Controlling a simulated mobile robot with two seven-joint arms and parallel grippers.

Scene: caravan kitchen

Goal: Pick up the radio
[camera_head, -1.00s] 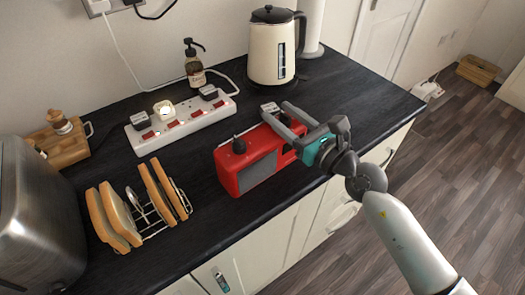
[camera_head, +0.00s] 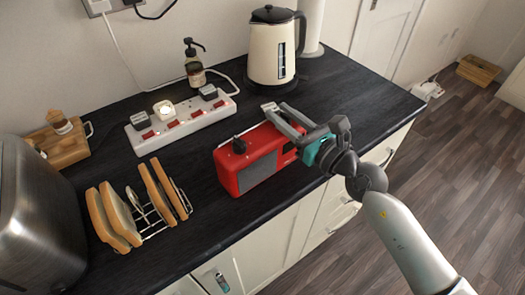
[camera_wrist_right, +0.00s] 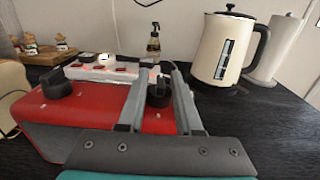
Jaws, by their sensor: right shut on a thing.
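The red radio (camera_head: 262,172) stands on the dark worktop, with a grey speaker front and black knobs on top. It also fills the left of the right wrist view (camera_wrist_right: 85,115). My right gripper (camera_head: 279,112) is over the radio's right end, shut on it. In the right wrist view, the two grey fingers (camera_wrist_right: 159,75) stand on either side of a black top knob (camera_wrist_right: 158,94). The exact finger contact is hard to see. The radio appears to rest on the worktop. My left gripper is not in view.
A white power strip (camera_head: 182,126) with plugs lies behind the radio. A cream kettle (camera_head: 268,55) and a pump bottle (camera_head: 195,70) stand at the back. A toast rack (camera_head: 150,215) and a steel toaster (camera_head: 35,215) are to the left. The worktop right of the gripper is clear.

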